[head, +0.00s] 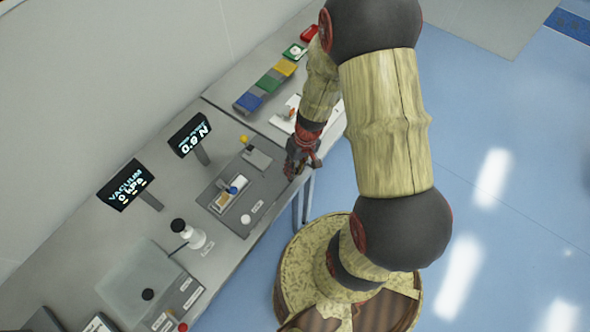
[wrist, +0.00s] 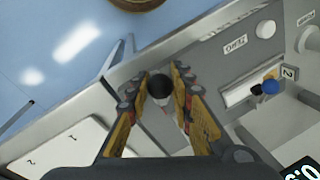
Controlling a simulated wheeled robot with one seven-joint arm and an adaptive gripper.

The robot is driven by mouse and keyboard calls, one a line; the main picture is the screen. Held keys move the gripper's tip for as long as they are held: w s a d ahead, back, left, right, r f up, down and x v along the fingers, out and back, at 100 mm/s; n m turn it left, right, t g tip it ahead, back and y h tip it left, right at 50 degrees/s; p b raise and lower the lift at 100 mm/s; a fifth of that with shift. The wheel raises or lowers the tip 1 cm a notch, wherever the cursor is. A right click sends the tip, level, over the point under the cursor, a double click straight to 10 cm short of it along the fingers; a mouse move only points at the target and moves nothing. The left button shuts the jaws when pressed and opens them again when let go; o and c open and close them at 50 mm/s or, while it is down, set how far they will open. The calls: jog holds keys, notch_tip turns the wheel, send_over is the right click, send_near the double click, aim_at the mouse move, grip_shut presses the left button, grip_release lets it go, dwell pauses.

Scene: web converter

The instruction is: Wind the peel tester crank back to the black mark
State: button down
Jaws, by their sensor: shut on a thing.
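The peel tester is a grey plate (head: 255,178) on the bench, carrying a small sample bed with a blue knob (head: 233,190). Its display (head: 190,134) reads 0.9 N. My gripper (head: 297,168) is at the tester's right end, by the bench's front edge. In the wrist view my gripper (wrist: 160,82) has its yellow fingers on both sides of a dark round crank knob (wrist: 160,90) and is shut on it. The crank arm is mostly hidden by the fingers. I cannot make out the black mark in either view.
A white ZERO button (wrist: 265,29) is on the tester's plate. Coloured bins (head: 269,83) and a white numbered board (wrist: 65,145) lie beyond the tester. The blue floor is open.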

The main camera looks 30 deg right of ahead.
jog(key=c, duration=1.6)
grip_release()
jog(key=shift+o, duration=0.2)
jog(key=shift+r, duration=0.1)
notch_tip(320, 180, up, 12)
jog(key=d, duration=0.2)
jog(key=shift+f, duration=0.2)
jog(key=shift+s+d, duration=0.1)
jog(key=s+a+r+n+t+h+b, duration=0.1)
jog(key=s+a+r+t+b, duration=0.4)
jog(key=a+b, duration=0.5)
notch_tip(320, 180, up, 4)
jog(key=s+h+b, duration=0.1)
jog(key=s+b, duration=0.1)
jog(key=b, duration=0.5)
jog(key=shift+s+a+f, duration=0.2)
jog(key=shift+s, duration=0.05)
